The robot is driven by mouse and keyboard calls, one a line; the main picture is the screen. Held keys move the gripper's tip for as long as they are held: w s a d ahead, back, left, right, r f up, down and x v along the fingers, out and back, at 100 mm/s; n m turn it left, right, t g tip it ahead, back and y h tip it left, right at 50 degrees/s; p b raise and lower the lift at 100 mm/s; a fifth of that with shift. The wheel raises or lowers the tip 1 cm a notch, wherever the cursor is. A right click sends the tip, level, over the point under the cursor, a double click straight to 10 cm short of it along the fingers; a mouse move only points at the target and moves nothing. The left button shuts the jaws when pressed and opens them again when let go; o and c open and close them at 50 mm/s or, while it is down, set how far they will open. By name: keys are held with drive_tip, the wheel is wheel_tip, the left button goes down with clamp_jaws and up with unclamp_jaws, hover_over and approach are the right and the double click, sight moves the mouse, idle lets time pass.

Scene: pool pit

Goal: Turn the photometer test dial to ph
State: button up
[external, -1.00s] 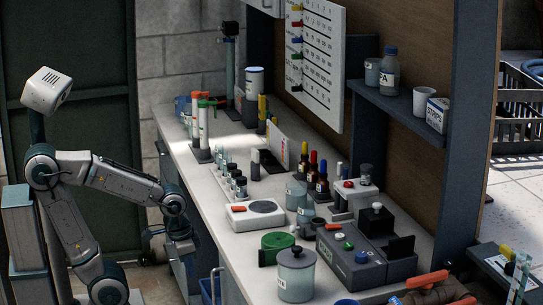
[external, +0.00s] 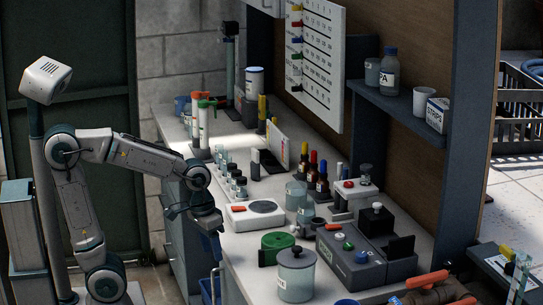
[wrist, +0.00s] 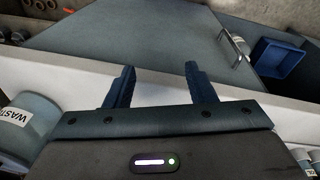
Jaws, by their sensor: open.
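A grey boxy instrument (external: 352,262) sits near the front right of the counter. It has an orange-red mark, a small green knob (external: 348,245) and a round pale-green-faced part (external: 361,257) on top. I take it to be the photometer; its dial setting is too small to read. My gripper (external: 213,248) points down at the counter's left edge, left of and well apart from the instrument. In the wrist view, my gripper's two dark fingers (wrist: 158,82) are spread with nothing between them. The instrument does not show in the wrist view.
Several bottles and vials line the counter behind. The wrist view shows a blue bin (wrist: 278,62) and a WASTE container (wrist: 22,125).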

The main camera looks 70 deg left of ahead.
drive_tip(key=w+d+r+n+p, duration=0.3)
drive_tip(key=w+r+n+p, duration=0.35)
drive_tip(key=w+r, duration=0.6)
wheel_tip(320, 180, up, 6)
drive_tip(key=n+g+p, duration=0.2)
drive_tip(key=n+p, duration=1)
drive_tip(key=p, duration=0.1)
hover_over(362, 254)
drive_tip(key=shift+y, duration=0.3)
wheel_tip(362, 254, down, 13)
drive_tip(key=shift+s+d+r+p, duration=0.1)
drive_tip(key=shift+p, duration=0.45)
drive_tip(key=c, duration=1)
